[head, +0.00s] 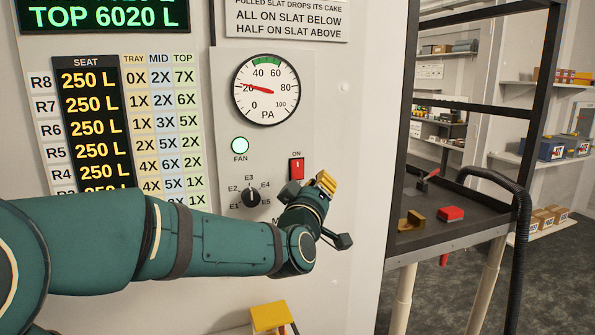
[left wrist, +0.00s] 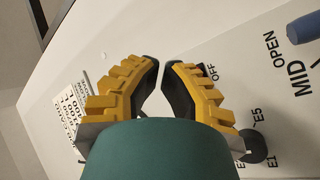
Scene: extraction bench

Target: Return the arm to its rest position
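My left arm comes in from the left of the head view, and its gripper (head: 325,184) is in front of the control panel (head: 318,110), just below and right of the red ON switch (head: 296,169). In the left wrist view its two yellow-backed fingers (left wrist: 161,65) lean towards each other, with a narrow gap between the tips. White panel shows through the gap and nothing is held. Whether the fingertips touch the panel is unclear. The right gripper is in neither view.
A selector knob (head: 251,197) is left of the gripper, below a dial gauge (head: 266,89) and a lit FAN lamp (head: 240,145). A blue handle (left wrist: 304,28) is beside the OPEN and MID labels. A dark cart (head: 440,235) stands to the right.

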